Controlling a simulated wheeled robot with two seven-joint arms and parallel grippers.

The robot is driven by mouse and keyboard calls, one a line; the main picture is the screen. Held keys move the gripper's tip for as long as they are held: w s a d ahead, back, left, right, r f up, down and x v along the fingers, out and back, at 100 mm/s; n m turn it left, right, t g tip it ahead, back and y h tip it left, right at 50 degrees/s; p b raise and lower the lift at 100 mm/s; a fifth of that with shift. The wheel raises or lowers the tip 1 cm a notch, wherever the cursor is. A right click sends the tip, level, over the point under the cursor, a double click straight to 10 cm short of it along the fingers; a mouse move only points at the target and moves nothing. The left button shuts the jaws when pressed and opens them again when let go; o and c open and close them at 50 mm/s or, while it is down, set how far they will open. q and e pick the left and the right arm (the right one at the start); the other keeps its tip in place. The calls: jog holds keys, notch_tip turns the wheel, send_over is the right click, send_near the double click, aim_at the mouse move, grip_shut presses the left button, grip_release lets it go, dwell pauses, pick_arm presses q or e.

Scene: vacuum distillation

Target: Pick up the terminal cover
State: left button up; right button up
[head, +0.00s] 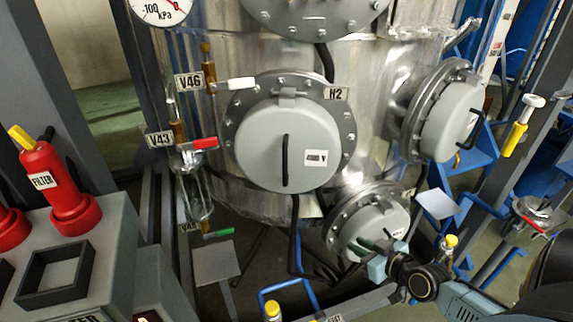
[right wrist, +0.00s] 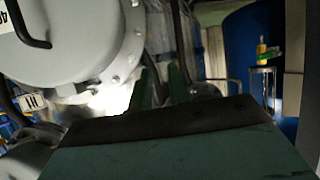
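A large round grey terminal cover (head: 270,155) with a black upright handle and a "400 V" label sits on the tank, beside the tag "H2". A similar cover (head: 452,120) is to its right, and a smaller-looking one (head: 368,222) is lower down. My right gripper (head: 376,246) is in front of the lower cover, overlapping it; contact cannot be told. In the right wrist view its green fingers (right wrist: 163,85) stand apart with nothing seen held between them. A grey cover with a black handle (right wrist: 65,35) fills the upper left there. My left gripper is not in view.
Valves V46 (head: 236,85) and V43 (head: 200,144) with glassware are left of the covers. A red filter extinguisher-like bottle (head: 55,185) stands on a grey cabinet at left. Blue frames (head: 480,150) and grey posts crowd the right. A yellow-topped item (head: 272,309) is at bottom.

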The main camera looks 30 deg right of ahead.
jog(key=w+a+r+n+t+y, duration=0.2)
jog(key=a+r+t, duration=0.15)
jog(key=r, duration=0.95)
jog(key=n+y, duration=0.2)
jog(key=y, duration=0.2)
send_near(286, 164)
jog(key=shift+p+x, duration=2.75)
jog(key=shift+x, duration=2.35)
jog(key=shift+w+d+f, duration=0.1)
jog(key=shift+w+f, duration=0.15)
jog(key=shift+f, duration=0.05)
grip_shut()
jog(key=shift+r, duration=0.1)
